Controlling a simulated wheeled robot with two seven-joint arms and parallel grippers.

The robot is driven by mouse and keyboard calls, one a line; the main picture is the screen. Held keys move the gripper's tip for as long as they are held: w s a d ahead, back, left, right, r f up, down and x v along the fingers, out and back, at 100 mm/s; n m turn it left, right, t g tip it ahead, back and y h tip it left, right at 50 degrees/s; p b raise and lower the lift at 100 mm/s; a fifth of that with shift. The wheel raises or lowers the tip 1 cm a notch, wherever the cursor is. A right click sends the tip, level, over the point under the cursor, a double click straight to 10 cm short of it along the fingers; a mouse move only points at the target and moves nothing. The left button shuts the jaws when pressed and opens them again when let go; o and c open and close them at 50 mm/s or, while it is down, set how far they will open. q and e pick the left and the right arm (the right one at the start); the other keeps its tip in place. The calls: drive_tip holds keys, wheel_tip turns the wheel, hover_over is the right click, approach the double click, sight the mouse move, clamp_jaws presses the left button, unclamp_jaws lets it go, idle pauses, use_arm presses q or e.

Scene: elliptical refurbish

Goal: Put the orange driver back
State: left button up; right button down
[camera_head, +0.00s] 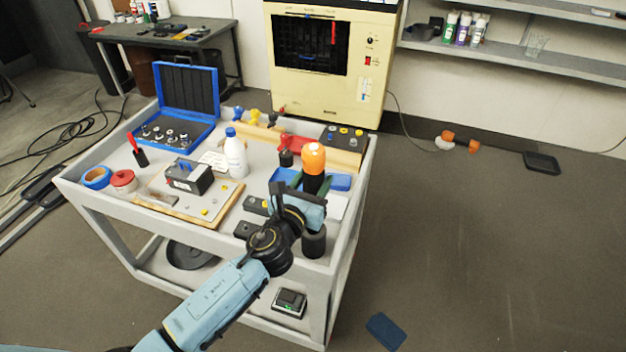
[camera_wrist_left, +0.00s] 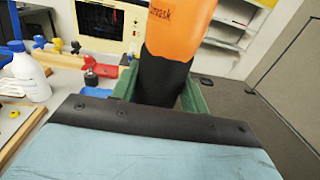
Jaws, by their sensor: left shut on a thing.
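The orange driver (camera_head: 313,159) has an orange upper part and a black lower part, and stands roughly upright in my left gripper (camera_head: 311,186). My left gripper is shut on its black part, above the right front area of the grey cart (camera_head: 346,222). In the left wrist view the driver (camera_wrist_left: 178,30) fills the upper middle, with green fingers (camera_wrist_left: 125,84) beside its black part. The driver's lower end is hidden behind the gripper. A black round cup-like thing (camera_head: 314,243) is near the cart's right front edge, below the gripper. My right gripper is not in view.
A blue tray (camera_head: 338,181) lies behind the gripper. A white bottle (camera_head: 235,155), a black box on a wooden board (camera_head: 188,177) and an open blue case (camera_head: 187,92) stand to the left. A cream machine (camera_head: 330,60) is behind the cart. The floor at right is mostly clear.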

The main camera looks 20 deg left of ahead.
use_arm(q)
drive_tip(key=shift+f+b, duration=1.7)
drive_tip(key=shift+f, duration=0.2)
drive_tip(key=shift+f+b, duration=1.35)
drive_tip(key=shift+f, duration=0.15)
drive_tip(key=shift+f, duration=0.1)
drive_tip(key=shift+f+b, duration=0.45)
drive_tip(key=o, duration=1.4)
drive_tip(key=shift+o, duration=0.4)
drive_tip(key=shift+f, duration=0.1)
